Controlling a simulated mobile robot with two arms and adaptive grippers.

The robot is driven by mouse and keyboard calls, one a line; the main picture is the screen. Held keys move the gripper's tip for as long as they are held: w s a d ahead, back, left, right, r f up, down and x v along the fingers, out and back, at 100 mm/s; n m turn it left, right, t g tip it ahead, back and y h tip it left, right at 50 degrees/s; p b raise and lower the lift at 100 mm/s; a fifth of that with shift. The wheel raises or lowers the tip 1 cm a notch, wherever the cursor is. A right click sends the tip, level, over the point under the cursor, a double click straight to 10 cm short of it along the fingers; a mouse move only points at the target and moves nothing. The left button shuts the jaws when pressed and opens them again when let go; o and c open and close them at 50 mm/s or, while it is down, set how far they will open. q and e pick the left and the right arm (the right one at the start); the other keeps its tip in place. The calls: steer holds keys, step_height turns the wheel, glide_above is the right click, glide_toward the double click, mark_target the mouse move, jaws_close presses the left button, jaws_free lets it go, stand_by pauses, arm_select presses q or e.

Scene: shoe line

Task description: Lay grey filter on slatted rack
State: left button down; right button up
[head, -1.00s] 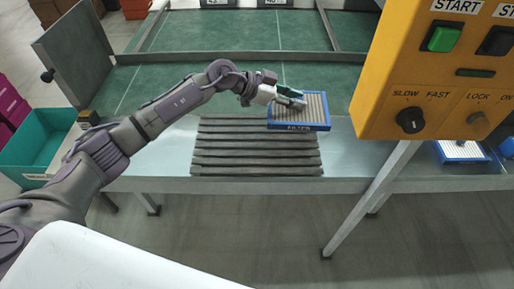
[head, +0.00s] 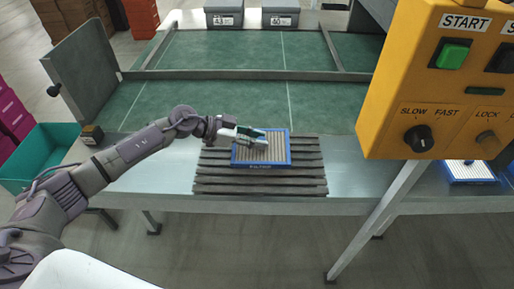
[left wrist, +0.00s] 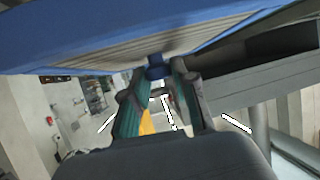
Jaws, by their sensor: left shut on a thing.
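The filter (head: 276,148), a blue frame around grey-beige pleats, is over the back middle of the slatted rack in the head view. The slatted rack (head: 260,188) has several dark grey bars; its front bars show uncovered. My left gripper (head: 256,138) is shut on the filter. In the left wrist view the filter (left wrist: 110,50) fills the top, with a small blue tab between the fingers (left wrist: 160,85). Grey bars of the rack (left wrist: 255,80) show at the right there. I cannot tell whether the filter touches the bars. My right gripper is not in view.
A yellow control box (head: 440,85) with a green button stands at the right. A second blue-framed filter (head: 468,172) lies behind its post. A teal crate (head: 38,158) is at left. The grey table (head: 355,182) is clear beside the rack; a green belt (head: 220,105) lies behind.

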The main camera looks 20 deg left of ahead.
mark_target(249, 147)
arm_select(q)
step_height(249, 147, down, 4)
steer(key=shift+r+b, duration=0.15)
steer(key=shift+b, duration=0.15)
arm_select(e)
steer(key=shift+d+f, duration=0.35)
arm_select(q)
steer(key=c, duration=0.9)
jaws_free()
steer(key=shift+f, duration=0.2)
steer(key=shift+r, duration=0.1)
steer(key=shift+a+r, duration=0.15)
steer(key=v, duration=1.1)
steer(key=shift+s+a+r, duration=0.15)
steer(key=shift+s+a, duration=0.1)
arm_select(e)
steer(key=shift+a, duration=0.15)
